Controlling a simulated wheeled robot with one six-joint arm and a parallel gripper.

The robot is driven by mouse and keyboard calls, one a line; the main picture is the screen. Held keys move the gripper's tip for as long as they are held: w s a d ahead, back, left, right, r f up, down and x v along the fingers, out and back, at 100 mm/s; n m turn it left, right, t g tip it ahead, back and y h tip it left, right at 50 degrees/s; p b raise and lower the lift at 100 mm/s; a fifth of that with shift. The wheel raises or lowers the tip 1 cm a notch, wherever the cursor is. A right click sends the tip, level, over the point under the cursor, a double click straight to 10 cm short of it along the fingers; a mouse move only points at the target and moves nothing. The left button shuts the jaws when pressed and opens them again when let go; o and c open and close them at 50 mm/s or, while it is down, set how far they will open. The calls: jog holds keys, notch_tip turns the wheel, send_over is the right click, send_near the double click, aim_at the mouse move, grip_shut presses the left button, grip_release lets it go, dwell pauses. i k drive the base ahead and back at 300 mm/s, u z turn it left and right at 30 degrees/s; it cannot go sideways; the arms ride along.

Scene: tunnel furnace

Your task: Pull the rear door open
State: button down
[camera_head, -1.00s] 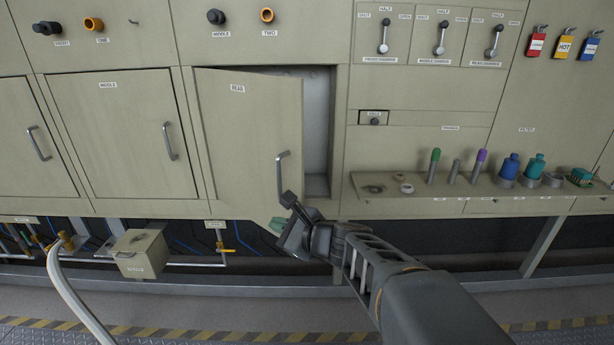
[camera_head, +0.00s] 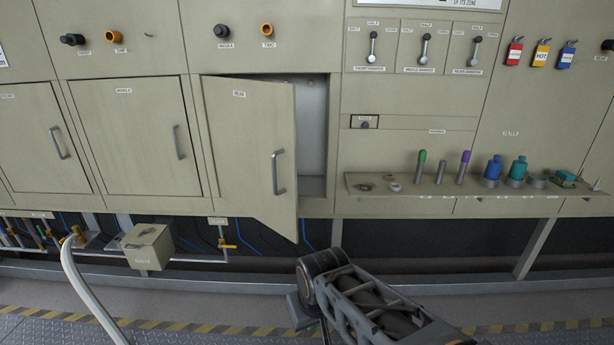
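The rear door (camera_head: 245,150) is a beige panel with a label reading REAR near its top. It stands ajar, hinged on its left, with its right edge swung out from the frame. A pale interior (camera_head: 313,130) shows through the gap on the right. Its grey bar handle (camera_head: 278,172) is near the right edge, with nothing on it. My gripper (camera_head: 300,310) is below and in front of the door, apart from the handle. Only a small grey part of it shows past my arm; its fingertips are hidden.
The closed middle door (camera_head: 128,135) is left of the rear door. A shelf (camera_head: 400,205) with bottles and coloured pegs juts out on the right. A small box (camera_head: 147,246) and a pale hose (camera_head: 80,285) are low on the left. The floor in front is clear.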

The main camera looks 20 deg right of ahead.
aim_at(252, 124)
jog(key=k, duration=0.2)
jog(key=z, duration=1.5)
jog(key=i, duration=1.15)
jog(key=u, duration=1.05)
